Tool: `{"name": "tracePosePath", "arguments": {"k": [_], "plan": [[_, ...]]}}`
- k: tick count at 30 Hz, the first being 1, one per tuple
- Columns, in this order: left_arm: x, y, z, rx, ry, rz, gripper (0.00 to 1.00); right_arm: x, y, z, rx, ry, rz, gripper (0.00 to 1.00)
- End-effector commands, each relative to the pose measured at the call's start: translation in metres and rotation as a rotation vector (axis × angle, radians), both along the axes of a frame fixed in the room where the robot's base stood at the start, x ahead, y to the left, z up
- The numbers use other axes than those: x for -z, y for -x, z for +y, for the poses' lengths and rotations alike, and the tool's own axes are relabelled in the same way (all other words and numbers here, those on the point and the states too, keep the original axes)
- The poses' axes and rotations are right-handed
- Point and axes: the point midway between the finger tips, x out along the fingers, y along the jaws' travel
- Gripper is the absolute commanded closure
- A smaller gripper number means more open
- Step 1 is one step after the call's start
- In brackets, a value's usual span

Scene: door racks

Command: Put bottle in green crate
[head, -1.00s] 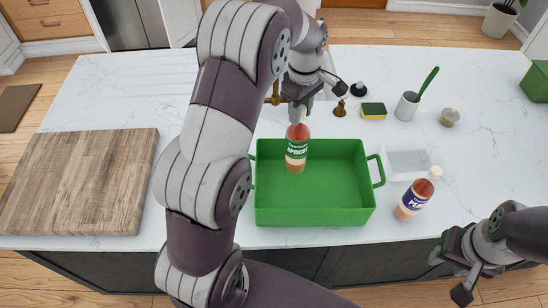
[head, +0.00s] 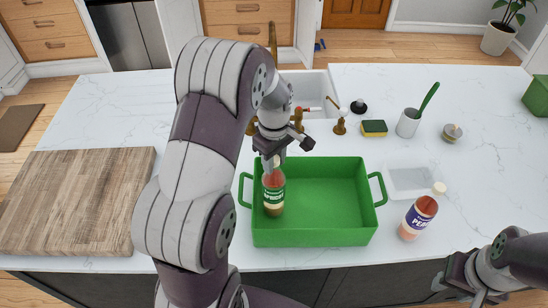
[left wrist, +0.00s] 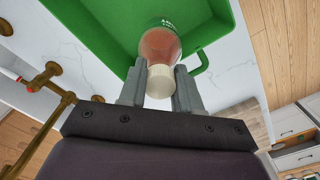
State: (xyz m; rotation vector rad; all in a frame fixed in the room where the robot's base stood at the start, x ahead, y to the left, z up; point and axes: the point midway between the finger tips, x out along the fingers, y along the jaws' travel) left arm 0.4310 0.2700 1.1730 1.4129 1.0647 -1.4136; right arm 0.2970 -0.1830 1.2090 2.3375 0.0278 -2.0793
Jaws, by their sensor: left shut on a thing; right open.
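A bottle with a red-brown body and a green label (head: 273,190) is upright at the left end of the green crate (head: 325,238). My left gripper (head: 275,158) is above it and shut on its top. In the left wrist view the bottle's white cap (left wrist: 161,82) sits between the two fingers of my left gripper (left wrist: 160,88), with the green crate (left wrist: 110,50) beyond. Whether the bottle's base touches the crate floor is hard to tell. A second bottle with a purple label (head: 419,215) stands right of the crate. My right gripper (head: 455,285) is open and empty at the lower right.
A clear tray (head: 410,181) lies right of the crate. A sponge (head: 374,128), a grey cup with a green utensil (head: 408,123) and a small jar (head: 452,132) stand behind. A wooden board (head: 80,200) lies left. The sink (head: 308,88) is at the back.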

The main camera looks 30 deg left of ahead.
Motion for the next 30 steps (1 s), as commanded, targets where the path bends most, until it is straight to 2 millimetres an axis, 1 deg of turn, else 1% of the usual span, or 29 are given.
{"name": "tracePosePath", "arguments": {"k": [4,5,6,7,14,16,18,20,24,26,27,30], "plan": [[0.004,-0.001,0.000,0.000,0.000,-0.002,1.00,0.003,0.000,0.000,0.000,0.000,0.000,0.57],[0.003,0.000,0.000,0.000,0.000,0.000,0.57,0.002,0.000,0.000,0.000,0.000,0.000,0.57],[0.003,0.000,0.000,0.000,0.000,0.000,0.44,0.002,0.000,0.000,0.000,0.000,0.000,0.57],[0.003,0.000,0.000,0.000,0.000,0.000,0.42,0.002,0.000,0.000,0.000,0.000,0.000,0.57],[0.003,0.000,0.000,0.000,0.000,0.000,0.42,0.002,0.000,0.000,0.000,0.000,0.000,0.57],[-0.002,0.000,0.000,0.000,0.000,-0.001,0.42,-0.001,0.000,0.000,0.000,0.000,0.000,0.57],[-0.007,-0.001,0.000,0.000,-0.001,-0.003,0.42,0.004,0.000,0.000,0.000,0.000,0.000,0.57],[-0.019,-0.002,0.000,0.000,-0.001,-0.007,0.42,0.008,0.000,0.000,0.000,0.000,0.000,0.57],[-0.057,-0.002,0.000,0.000,-0.001,-0.007,0.42,0.018,0.000,0.000,0.000,0.000,0.000,0.57],[-0.087,-0.001,0.000,0.000,0.000,-0.001,0.42,-0.006,0.001,0.000,0.000,0.000,0.002,0.57],[-0.096,0.000,0.000,0.000,0.000,0.000,0.42,-0.013,0.000,0.000,0.000,0.000,0.000,0.57],[-0.114,0.000,0.000,0.000,0.001,0.001,0.42,-0.029,0.000,0.000,0.000,0.000,-0.001,0.57]]}}
